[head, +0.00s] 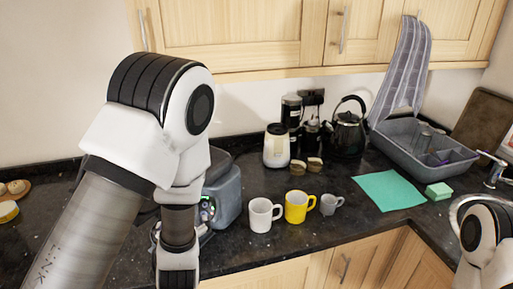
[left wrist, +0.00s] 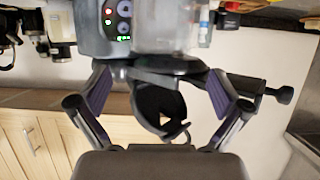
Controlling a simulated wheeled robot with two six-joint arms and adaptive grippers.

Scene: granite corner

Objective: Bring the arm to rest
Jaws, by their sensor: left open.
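My left arm (head: 140,140) comes in from the left in the head view and hangs down in front of a grey-blue appliance. Its gripper lies out of that view. In the left wrist view my left gripper (left wrist: 160,85) has its two fingers spread wide apart. A dark rounded shape (left wrist: 155,115) shows between the fingers; I cannot tell what it is or whether anything touches it. Part of my right arm (head: 488,232) shows at the lower right edge in the head view, and its gripper is out of view.
The grey-blue appliance (head: 229,192) stands close to my left arm. A white mug (head: 261,217), a yellow mug (head: 296,208) and a small grey mug (head: 328,205) stand beside it on the dark counter. A kettle (head: 348,136), teal cloth (head: 388,190) and grey rack (head: 418,155) are farther right.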

